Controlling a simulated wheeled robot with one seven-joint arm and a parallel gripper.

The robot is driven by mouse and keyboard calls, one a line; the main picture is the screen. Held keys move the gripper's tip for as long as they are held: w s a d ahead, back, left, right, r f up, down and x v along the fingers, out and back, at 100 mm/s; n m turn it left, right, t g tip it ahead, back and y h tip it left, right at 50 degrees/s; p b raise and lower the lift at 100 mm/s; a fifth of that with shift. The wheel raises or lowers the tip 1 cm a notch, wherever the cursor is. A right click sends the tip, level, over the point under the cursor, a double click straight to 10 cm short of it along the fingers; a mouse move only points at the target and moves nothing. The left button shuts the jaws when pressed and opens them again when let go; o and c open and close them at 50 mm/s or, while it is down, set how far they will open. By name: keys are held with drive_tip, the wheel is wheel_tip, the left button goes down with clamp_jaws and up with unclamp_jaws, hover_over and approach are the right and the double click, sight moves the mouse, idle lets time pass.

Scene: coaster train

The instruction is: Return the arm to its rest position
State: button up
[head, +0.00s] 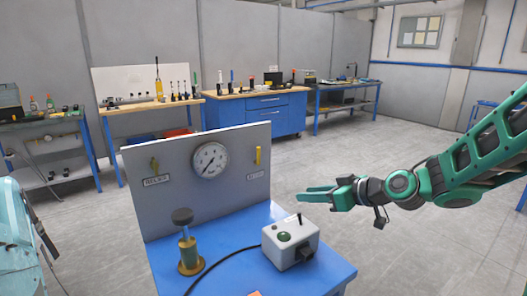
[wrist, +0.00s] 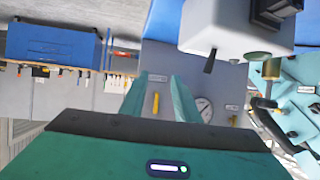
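My green arm (head: 460,160) reaches in from the right edge of the head view. My gripper (head: 302,193) points left over the blue table, above and behind the grey control box (head: 290,243). In the wrist view my gripper (wrist: 159,78) shows two teal fingers spread apart, with nothing held between them. A yellow handle (wrist: 156,104) on the panel shows in the gap, farther off. In the head view this yellow handle (head: 258,155) is on the upright grey panel (head: 225,205), left of my gripper and apart from it.
The panel also carries a round gauge (head: 210,160) and another handle (head: 154,164). A brass post with a dark knob (head: 188,243) stands on the blue table (head: 235,240). A dark cable joins the box. Workbenches (head: 255,95) line the back wall. Open floor lies right of the table.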

drive_tip(key=s+d+f+m+g+h, duration=0.3)
drive_tip(key=s+d+m+h, duration=0.1)
drive_tip(key=s+d, duration=0.55)
drive_tip(key=s+d+f+m+g+h, duration=0.2)
drive_tip(key=s+d+f+m+h, duration=0.1)
drive_tip(key=s+d, duration=0.6)
drive_tip(key=s+d+m+g, duration=0.2)
drive_tip(key=s+d+m, duration=0.1)
drive_tip(key=s, duration=0.5)
drive_tip(key=s+d+m+g+h, duration=0.1)
drive_tip(key=s+d+m, duration=0.3)
drive_tip(key=s, duration=0.5)
drive_tip(key=shift+s+d+r+m+g+h, duration=0.15)
drive_tip(key=shift+d+r+m+g+h, duration=0.2)
drive_tip(key=shift+g, duration=0.55)
drive_tip(key=shift+a, duration=0.15)
